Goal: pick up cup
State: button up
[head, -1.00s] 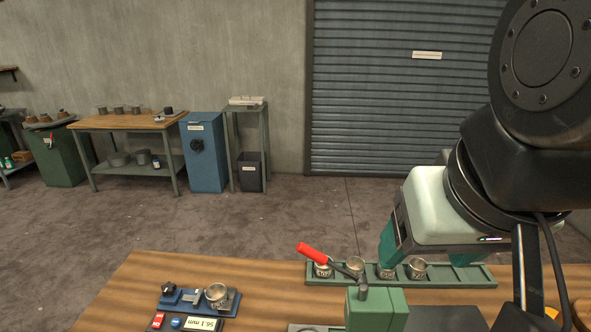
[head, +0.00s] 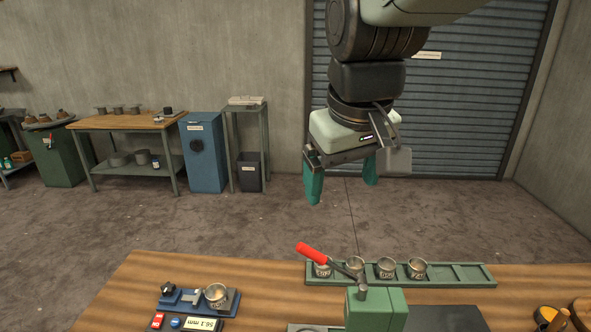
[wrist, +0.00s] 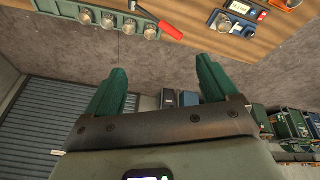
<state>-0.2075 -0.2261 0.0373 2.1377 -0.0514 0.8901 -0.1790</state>
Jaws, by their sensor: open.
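Several small metal cups stand in a row in a green rack (head: 480,281) on the wooden bench. The far-left cup (head: 322,269) is partly behind a red-handled lever; beside it are the second cup (head: 355,265), third cup (head: 386,268) and right cup (head: 417,269). Another metal cup (head: 216,294) sits on a blue measuring fixture (head: 186,300) at the left. My gripper (head: 342,192) is open and empty, with green fingers pointing down, high above the rack. In the wrist view the gripper (wrist: 160,82) shows nothing between its fingers, and the rack (wrist: 110,27) is at the top left.
The red-handled lever (head: 312,254) and a green block (head: 376,308) stand in front of the rack. A display reading about 56 mm (head: 204,324) lies at the front left. Wooden bench surface (head: 265,275) is clear between the fixture and rack.

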jog(key=w+a+f+n+g, duration=0.2)
jog(key=w+a+f+n, duration=0.2)
jog(key=w+a+f, duration=0.45)
jog(key=n+g, duration=0.2)
jog(key=n, duration=0.4)
send_over(215, 289)
jog(key=s+d, duration=0.2)
notch_tip(215, 289, down, 19)
jog(key=shift+s+a+f, duration=0.1)
jog(key=shift+a+f, duration=0.05)
jog(key=shift+f, duration=2.15)
jog(key=shift+w+a+f, duration=0.1)
jog(key=shift+a+f, duration=0.05)
jog(key=shift+f, duration=2.1)
jog(key=shift+s+a+f, duration=0.1)
jog(key=shift+a+f, duration=0.05)
jog(key=shift+f, duration=2.15)
jog(key=shift+c, duration=0.5)
